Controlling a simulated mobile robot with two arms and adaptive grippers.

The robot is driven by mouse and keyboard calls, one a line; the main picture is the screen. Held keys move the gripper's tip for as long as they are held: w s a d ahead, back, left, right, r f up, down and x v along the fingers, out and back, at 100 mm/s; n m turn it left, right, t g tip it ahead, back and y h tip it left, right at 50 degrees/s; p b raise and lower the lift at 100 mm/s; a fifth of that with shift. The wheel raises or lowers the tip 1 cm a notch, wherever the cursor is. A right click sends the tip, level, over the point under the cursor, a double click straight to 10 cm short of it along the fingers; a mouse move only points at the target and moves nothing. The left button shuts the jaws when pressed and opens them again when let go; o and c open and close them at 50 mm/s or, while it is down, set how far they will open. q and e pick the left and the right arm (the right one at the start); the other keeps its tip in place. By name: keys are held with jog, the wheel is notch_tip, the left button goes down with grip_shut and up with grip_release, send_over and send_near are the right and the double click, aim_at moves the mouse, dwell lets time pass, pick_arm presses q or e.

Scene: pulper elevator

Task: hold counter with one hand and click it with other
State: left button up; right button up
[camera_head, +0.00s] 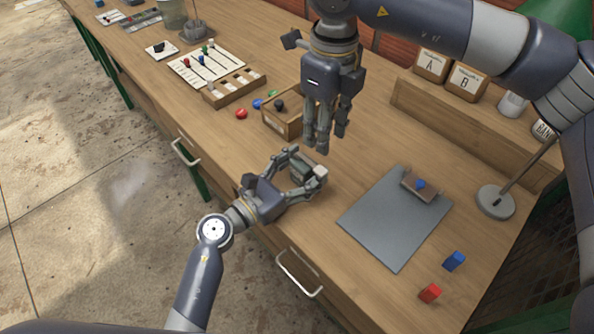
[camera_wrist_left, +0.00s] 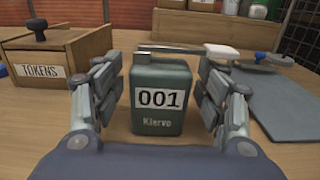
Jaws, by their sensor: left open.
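The counter (camera_wrist_left: 160,118) is a dark green box with a white label reading 001 and the name Klervo. It stands upright on the wooden table, with a metal lever on top ending in a white pad (camera_wrist_left: 217,51). In the head view the counter (camera_head: 301,172) is partly covered by my left gripper (camera_head: 306,168). In the left wrist view my left gripper (camera_wrist_left: 160,85) is open, one finger on each side of the counter, with small gaps. My right gripper (camera_head: 324,140) hangs fingers down above and beyond the counter, with nothing visible in it; its opening is unclear.
A wooden TOKENS box (camera_wrist_left: 58,58) stands left of the counter. A grey mat (camera_head: 392,222) lies to the right with a small blue-knobbed block (camera_head: 422,187). Red (camera_head: 430,293) and blue (camera_head: 453,260) blocks lie near the front right edge. A lamp base (camera_head: 496,203) stands behind.

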pick_arm(q)
jog(key=c, duration=1.2)
pick_arm(e)
grip_shut()
dwell(0.4)
